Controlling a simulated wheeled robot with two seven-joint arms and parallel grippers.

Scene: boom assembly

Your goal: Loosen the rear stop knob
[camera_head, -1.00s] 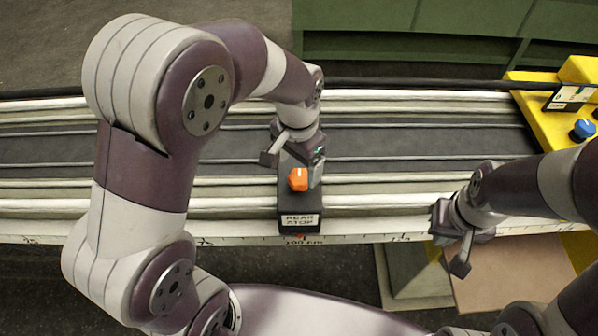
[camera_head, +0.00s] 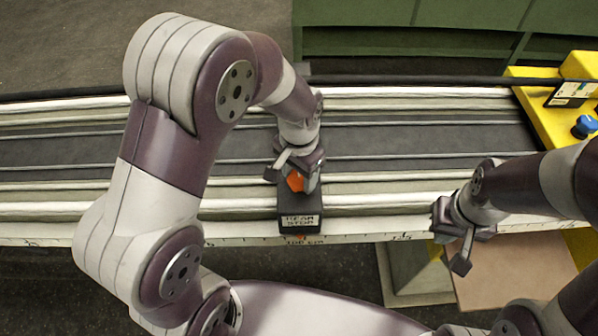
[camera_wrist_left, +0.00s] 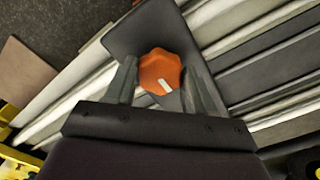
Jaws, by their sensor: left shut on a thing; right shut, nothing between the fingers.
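The rear stop is a black block (camera_head: 290,208) across the rails, with a label reading "REAR STOP" on its front. Its orange knob (camera_head: 295,181) sits on top, partly hidden by my left gripper (camera_head: 297,182). In the left wrist view the orange knob (camera_wrist_left: 161,74) lies between the two fingers of the left gripper (camera_wrist_left: 160,82) and shows a white mark on its face. The left gripper is shut on the knob. My right gripper (camera_head: 452,247) is shut and empty, to the right of the stop near the front edge of the rails.
The rails (camera_head: 400,150) run left to right, with a numbered scale (camera_head: 350,235) along the front edge. A yellow unit (camera_head: 545,112) with a blue knob (camera_head: 585,127) stands at the right. Green cabinets (camera_head: 440,35) stand behind.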

